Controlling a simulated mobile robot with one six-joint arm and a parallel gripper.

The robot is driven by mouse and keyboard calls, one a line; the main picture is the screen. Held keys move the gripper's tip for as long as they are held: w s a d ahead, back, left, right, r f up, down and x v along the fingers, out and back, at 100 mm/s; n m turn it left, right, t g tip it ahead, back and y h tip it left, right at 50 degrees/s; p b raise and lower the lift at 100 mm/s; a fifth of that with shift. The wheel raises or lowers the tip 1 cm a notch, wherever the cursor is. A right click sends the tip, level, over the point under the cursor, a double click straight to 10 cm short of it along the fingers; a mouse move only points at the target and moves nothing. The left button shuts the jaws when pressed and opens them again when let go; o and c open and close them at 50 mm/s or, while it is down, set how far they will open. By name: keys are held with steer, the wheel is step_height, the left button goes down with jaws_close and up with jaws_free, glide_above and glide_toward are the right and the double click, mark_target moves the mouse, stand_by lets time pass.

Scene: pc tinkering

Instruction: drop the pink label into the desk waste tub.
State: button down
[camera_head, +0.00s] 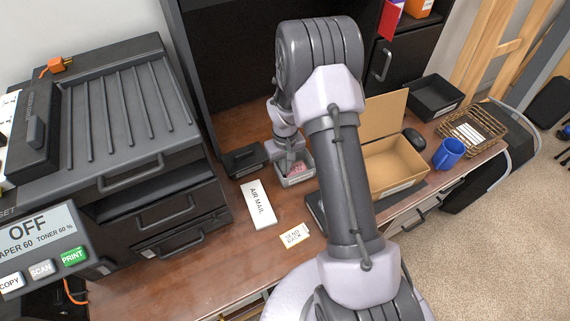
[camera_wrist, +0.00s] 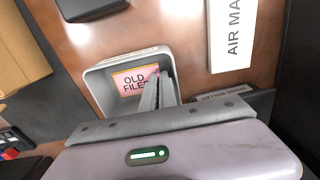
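The pink label (camera_wrist: 130,82), printed "OLD FILES", shows inside the small grey waste tub (camera_wrist: 92,84) in the wrist view. In the head view the label (camera_head: 297,168) is a small pink patch within the tub (camera_head: 297,182). My gripper (camera_wrist: 158,76) reaches down into the tub, its fingers close together at the label's right edge and covering part of its print. Whether the fingertips pinch the label or only stand beside it, I cannot tell. In the head view my wrist stands over the tub and hides the fingertips.
A white "AIR MAIL" label (camera_head: 258,204) and a "SEND BACK" card (camera_head: 295,236) lie on the desk in front of the tub. A dark box (camera_head: 245,161) stands left of it.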

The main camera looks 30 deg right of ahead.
steer(key=c, duration=1.6)
jaws_free()
step_height(320, 180, up, 8)
steer(key=p, duration=0.6)
steer(key=shift+r, duration=0.1)
